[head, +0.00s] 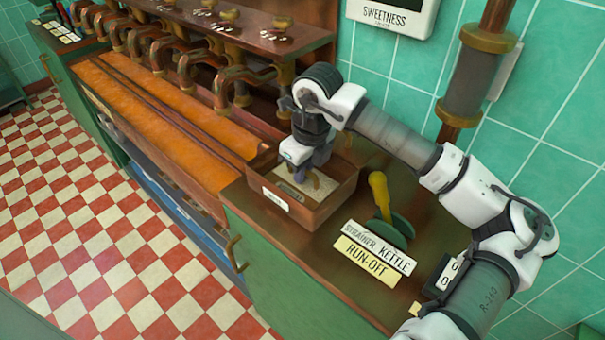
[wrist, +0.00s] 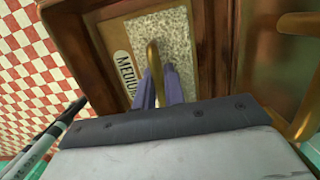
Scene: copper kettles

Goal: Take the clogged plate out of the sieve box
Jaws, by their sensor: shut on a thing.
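The sieve box (head: 323,212) is an open brown box on the counter, with a small white label on its front. Inside it lies a pale speckled plate (head: 325,187), which looks clogged with grains. In the wrist view the plate (wrist: 177,37) shows a brass loop handle (wrist: 153,58) and a white oval label at its left, partly hidden. My gripper (head: 312,170) reaches down into the box from above. Its purple fingers (wrist: 160,90) are shut on the brass handle. The plate appears to be within the box walls; I cannot tell whether it is lifted off the bottom.
A green round tool with a yellow handle (head: 380,193) stands right of the box. Signs reading "STRAINER KETTLE" (head: 376,246) and "RUN-OFF" (head: 367,263) lie in front. Copper pipes and taps (head: 190,65) stand behind left, over an orange-brown trough (head: 150,115).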

